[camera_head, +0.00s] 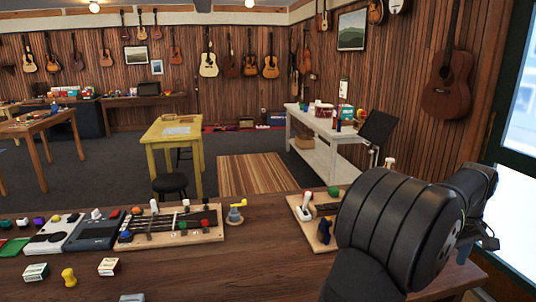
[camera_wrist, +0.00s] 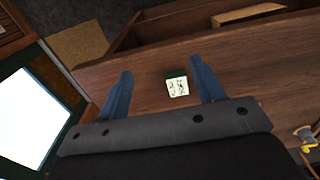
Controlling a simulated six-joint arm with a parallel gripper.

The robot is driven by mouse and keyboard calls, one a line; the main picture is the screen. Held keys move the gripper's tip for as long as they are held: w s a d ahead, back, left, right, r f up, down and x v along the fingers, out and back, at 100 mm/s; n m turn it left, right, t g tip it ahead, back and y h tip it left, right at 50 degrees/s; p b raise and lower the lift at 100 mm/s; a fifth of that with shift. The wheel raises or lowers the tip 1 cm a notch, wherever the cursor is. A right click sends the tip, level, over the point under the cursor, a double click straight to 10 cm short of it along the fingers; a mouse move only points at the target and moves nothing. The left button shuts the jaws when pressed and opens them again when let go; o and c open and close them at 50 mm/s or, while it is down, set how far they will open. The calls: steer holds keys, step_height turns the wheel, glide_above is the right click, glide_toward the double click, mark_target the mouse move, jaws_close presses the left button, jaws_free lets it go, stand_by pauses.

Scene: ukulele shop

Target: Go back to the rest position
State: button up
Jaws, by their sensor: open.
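My gripper (camera_wrist: 161,66) shows in the wrist view with its two blue fingers spread wide apart. Nothing is held between them. A small white and green box (camera_wrist: 177,86) with dark marks shows between the fingers in the picture, on the brown wooden table (camera_wrist: 240,75) below. In the head view my dark arm fills the lower right, over the right end of the wooden table (camera_head: 265,262), and hides part of it. The fingers cannot be made out there.
A board with strings and coloured knobs (camera_head: 170,236) lies on the table, beside a grey device (camera_head: 92,232). A second wooden board (camera_head: 301,217) is partly behind my arm. Small boxes (camera_head: 108,266) and a yellow peg (camera_head: 69,277) stand at the front left. The table's front middle is clear.

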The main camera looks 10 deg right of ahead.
steer(key=w+a+n, duration=0.5)
steer(key=w+a, duration=1.4)
steer(key=a, duration=0.1)
steer(key=w+a+n, duration=0.2)
steer(key=w+a, duration=0.1)
steer(key=a, duration=0.9)
steer(key=w+a+n, duration=0.2)
steer(key=w+a, duration=0.2)
steer(key=a, duration=0.9)
steer(key=shift+n, duration=0.4)
